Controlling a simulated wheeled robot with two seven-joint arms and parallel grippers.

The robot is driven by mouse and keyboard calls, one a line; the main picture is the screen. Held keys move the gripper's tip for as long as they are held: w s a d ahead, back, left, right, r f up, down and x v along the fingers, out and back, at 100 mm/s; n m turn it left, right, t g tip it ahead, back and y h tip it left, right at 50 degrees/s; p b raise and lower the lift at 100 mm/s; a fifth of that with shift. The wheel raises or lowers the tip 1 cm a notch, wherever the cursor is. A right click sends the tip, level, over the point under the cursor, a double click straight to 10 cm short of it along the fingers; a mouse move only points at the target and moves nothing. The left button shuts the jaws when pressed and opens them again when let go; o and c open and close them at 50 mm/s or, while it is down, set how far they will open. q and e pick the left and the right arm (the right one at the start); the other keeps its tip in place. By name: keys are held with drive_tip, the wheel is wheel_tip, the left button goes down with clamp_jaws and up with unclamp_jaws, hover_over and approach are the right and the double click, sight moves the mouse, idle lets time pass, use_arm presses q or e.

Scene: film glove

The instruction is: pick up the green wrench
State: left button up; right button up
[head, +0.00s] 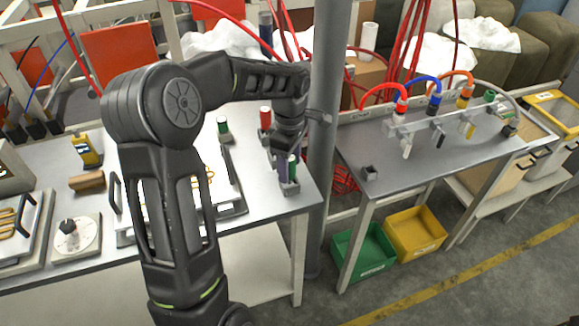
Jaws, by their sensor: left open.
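My left gripper (288,182) is at the right end of the left workbench, pointing down, open, with its fingertips close to the bench top. A green upright piece (292,166) shows right at the fingers, partly hidden by them; I cannot tell whether it is the green wrench or whether the fingers touch it. No clear wrench shape shows. My right gripper is not in view.
A red cylinder (265,117) stands just behind the gripper. A grey post (326,130) rises close to its right. The right table (400,165) carries a rack with coloured hoses. Green (364,252) and yellow (415,232) bins lie below. My arm hides part of the left bench.

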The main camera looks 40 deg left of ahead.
use_arm(q)
drive_tip(key=shift+f, duration=0.1)
drive_tip(key=shift+c, duration=0.3)
clamp_jaws()
idle(0.6)
